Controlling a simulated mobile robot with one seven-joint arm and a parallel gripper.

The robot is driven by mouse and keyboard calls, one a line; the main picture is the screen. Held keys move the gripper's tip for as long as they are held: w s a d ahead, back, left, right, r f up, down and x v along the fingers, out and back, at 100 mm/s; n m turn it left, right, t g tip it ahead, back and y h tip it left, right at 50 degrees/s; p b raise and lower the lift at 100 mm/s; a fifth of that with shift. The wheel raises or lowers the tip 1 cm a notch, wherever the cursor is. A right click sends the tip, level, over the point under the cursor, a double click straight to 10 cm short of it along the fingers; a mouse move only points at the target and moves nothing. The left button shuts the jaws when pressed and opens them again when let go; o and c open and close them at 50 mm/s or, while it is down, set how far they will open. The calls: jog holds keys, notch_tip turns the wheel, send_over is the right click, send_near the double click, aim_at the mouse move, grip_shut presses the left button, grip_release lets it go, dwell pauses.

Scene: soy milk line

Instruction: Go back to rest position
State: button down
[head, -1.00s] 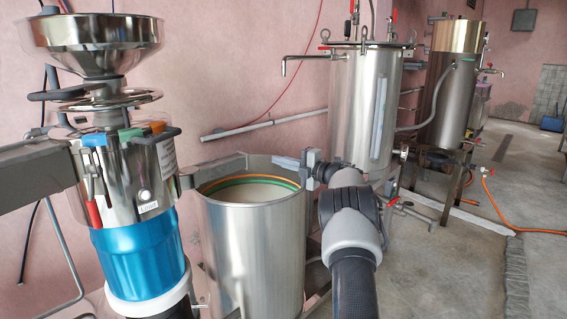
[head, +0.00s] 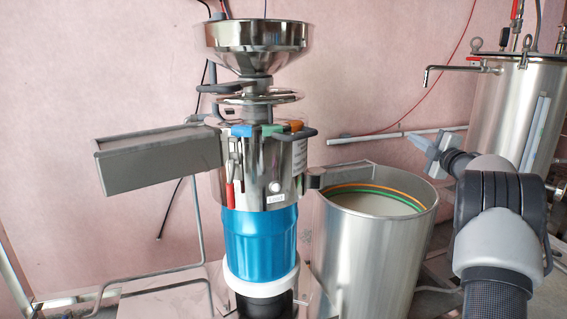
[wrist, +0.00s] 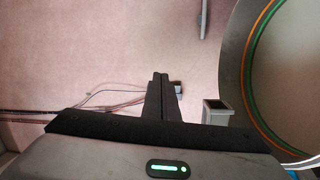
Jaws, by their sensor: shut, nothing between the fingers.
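My arm is at the right of the head view, with my gripper (head: 413,138) at its far end, above and behind the steel drum's right rim. In the wrist view the dark fingers of my gripper (wrist: 160,76) are together with nothing between them. It is apart from the drum and the grinder.
The grinder with steel hopper (head: 252,35) and blue body (head: 260,245) stands mid-view. A grey chute (head: 160,160) juts left; another reaches the open drum (head: 365,260), whose orange and green rim (wrist: 247,75) shows in the wrist view. A lidded tank (head: 500,105) stands right.

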jog(key=s+a+r+m+h, duration=0.2)
jog(key=s+r+m+h, duration=0.3)
jog(key=r, duration=0.4)
jog(key=s+a+r+m+g+h, duration=0.1)
jog(key=s+a+m+g+h, duration=0.25)
jog(key=s+a+m, duration=0.4)
jog(key=s+a+f+m+g+y, duration=0.25)
jog(key=s+a+f, duration=0.45)
jog(key=s, duration=0.7)
jog(key=s+a+f+m+g+y, duration=0.1)
jog(key=s+a+f+g, duration=0.45)
jog(key=s, duration=0.75)
jog(key=s+a+f+m+g+y, duration=0.2)
jog(key=s+a+f, duration=0.65)
jog(key=s, duration=0.55)
notch_tip(320, 180, up, 26)
jog(key=p, duration=2.6)
jog(key=shift+w+d, duration=0.15)
jog(key=shift+w, duration=0.05)
jog(key=shift+t, duration=0.25)
